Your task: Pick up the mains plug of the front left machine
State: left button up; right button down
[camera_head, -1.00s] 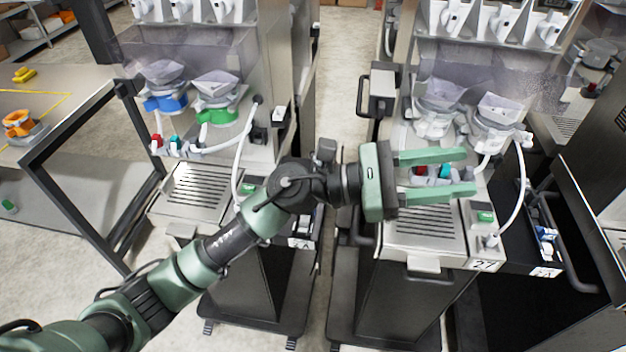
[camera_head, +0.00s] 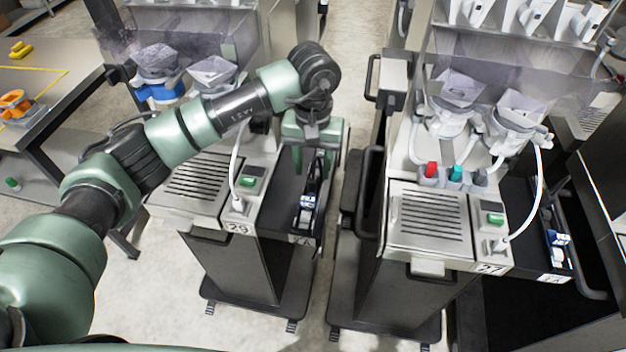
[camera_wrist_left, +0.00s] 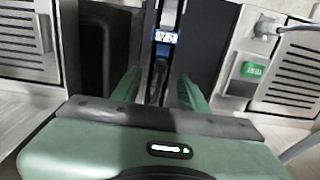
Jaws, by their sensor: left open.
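The front left machine (camera_head: 225,226), labelled 29, has a slotted drip tray and a green switch (camera_head: 252,182). A white cable (camera_head: 236,165) runs down to a white plug-like end (camera_head: 238,204) seated beside the switch; it also shows in the left wrist view (camera_wrist_left: 265,28). A narrow dark side bay on the machine's right holds a small blue-and-white item (camera_head: 306,206). My left gripper (camera_head: 314,166) points down over this bay, fingers apart. In the left wrist view a dark, slim object (camera_wrist_left: 158,78) lies between the fingers, not clearly gripped; I cannot tell whether it is a plug.
A second machine (camera_head: 425,250), labelled 27, stands to the right, with its own white cable and side bay. A narrow gap with dark handles (camera_head: 368,190) separates the machines. A work table (camera_head: 60,90) is at the far left. The floor in front is clear.

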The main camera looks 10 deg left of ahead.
aim_at(313, 178)
pick_arm(q)
notch_tip(313, 178, down, 4)
jog(key=shift+w+r+p, duration=0.15)
jog(key=shift+p, duration=0.9)
jog(key=shift+f, duration=0.5)
grip_shut()
jog(key=shift+w+r, duration=0.1)
jog(key=shift+r, duration=0.4)
notch_tip(313, 178, up, 19)
jog(key=p, duration=0.7)
jog(key=shift+r, duration=1.15)
